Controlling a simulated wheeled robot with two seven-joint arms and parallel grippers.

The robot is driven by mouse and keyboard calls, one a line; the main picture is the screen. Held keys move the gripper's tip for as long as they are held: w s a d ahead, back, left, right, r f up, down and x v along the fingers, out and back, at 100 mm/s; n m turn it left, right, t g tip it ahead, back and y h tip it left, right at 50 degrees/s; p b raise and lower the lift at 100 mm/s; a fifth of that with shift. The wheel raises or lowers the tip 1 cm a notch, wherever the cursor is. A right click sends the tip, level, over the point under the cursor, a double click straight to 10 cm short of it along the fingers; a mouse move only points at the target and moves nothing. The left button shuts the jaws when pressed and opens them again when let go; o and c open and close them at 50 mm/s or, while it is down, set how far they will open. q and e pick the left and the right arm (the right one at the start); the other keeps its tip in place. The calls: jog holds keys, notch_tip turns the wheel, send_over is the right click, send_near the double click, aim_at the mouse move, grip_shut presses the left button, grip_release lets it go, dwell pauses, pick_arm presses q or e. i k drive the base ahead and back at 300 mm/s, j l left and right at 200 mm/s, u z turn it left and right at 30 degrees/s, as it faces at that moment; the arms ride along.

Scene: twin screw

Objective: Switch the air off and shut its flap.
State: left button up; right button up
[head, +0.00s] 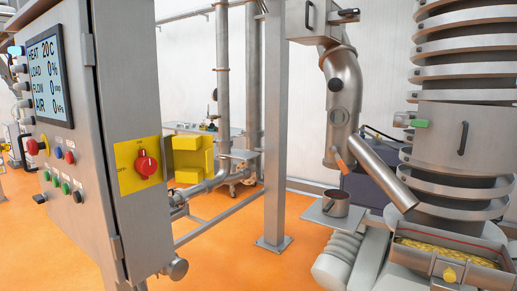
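A grey control cabinet (130,110) stands at the left. Its display (50,80) reads HEAT 20 C, LOAD 0 %, FLOW 0 and AIR 0 kPa. Several knobs line the display's left edge, and coloured buttons (58,153) sit below it; their labels are too small to read. A red rotary switch (146,166) sits on a yellow plate on the cabinet's side. I cannot tell which part is the air flap. Neither gripper is in view.
A steel post (275,130) stands between cabinet and chute. A metal cup (336,204) stands on a small shelf below the chute. A tray (448,262) of yellow pieces is at the lower right. The orange floor (225,265) is clear in front of the post.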

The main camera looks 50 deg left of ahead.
aim_at(145, 166)
jog(key=i+j+z, duration=0.4)
jog(key=j, duration=0.2)
jog(key=j+z, duration=0.2)
jog(key=j, duration=0.15)
jog(key=i+j+z, duration=0.25)
jog(key=j+z, duration=0.2)
jog(key=j, duration=0.25)
